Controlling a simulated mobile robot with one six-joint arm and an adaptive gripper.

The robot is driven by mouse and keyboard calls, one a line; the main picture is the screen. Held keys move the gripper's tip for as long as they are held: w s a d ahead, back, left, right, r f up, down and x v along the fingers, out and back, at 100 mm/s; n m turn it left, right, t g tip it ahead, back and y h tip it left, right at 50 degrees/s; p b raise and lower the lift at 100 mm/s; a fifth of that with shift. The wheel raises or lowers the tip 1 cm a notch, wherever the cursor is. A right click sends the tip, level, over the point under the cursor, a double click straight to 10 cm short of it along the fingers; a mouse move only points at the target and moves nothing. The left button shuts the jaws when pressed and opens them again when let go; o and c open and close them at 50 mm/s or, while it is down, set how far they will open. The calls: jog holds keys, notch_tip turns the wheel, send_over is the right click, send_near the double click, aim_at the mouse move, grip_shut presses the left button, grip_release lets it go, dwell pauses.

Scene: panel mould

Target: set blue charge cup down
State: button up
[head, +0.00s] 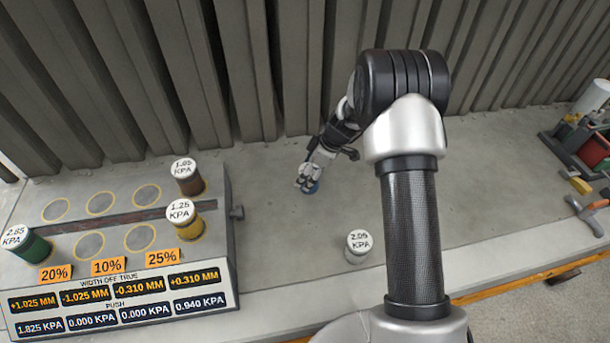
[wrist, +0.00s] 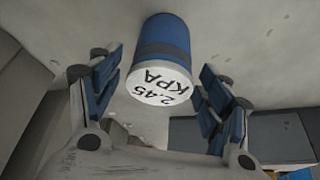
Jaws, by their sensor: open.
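The blue charge cup (wrist: 163,40), with a white end marked 2.45 KPA, stands on the grey bench top in the wrist view. My gripper is open in the wrist view (wrist: 158,85). Its blue-padded fingers are either side of the cup's labelled end, with a visible gap on both sides.
Left is a raised block (head: 110,215) with ringed spots, holding green (head: 30,245), yellow (head: 187,220) and brown (head: 188,178) cups. A pale cup marked 2.05 (head: 358,247) stands on the bench to the right. Ribbed panels line the back. Tools (head: 585,150) lie far right.

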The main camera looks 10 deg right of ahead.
jog(key=s+d+r+m+p, duration=0.1)
jog(key=s+r, duration=0.2)
jog(key=r, duration=0.5)
jog(key=s+r+m, duration=0.1)
jog(key=s+r, duration=0.1)
jog(key=r, duration=0.7)
jog(key=s+a+r+m+h, duration=0.2)
jog(key=s+r+m, duration=0.1)
jog(key=s+r, duration=0.7)
jog(key=s+r+m+t+h, duration=0.1)
jog(key=s+r+m, duration=0.1)
jog(key=s, duration=0.8)
jog(key=s+d+r+m+t+h, duration=0.1)
jog(key=s+m, duration=0.4)
jog(key=s, duration=0.6)
jog(key=shift+r, duration=0.35)
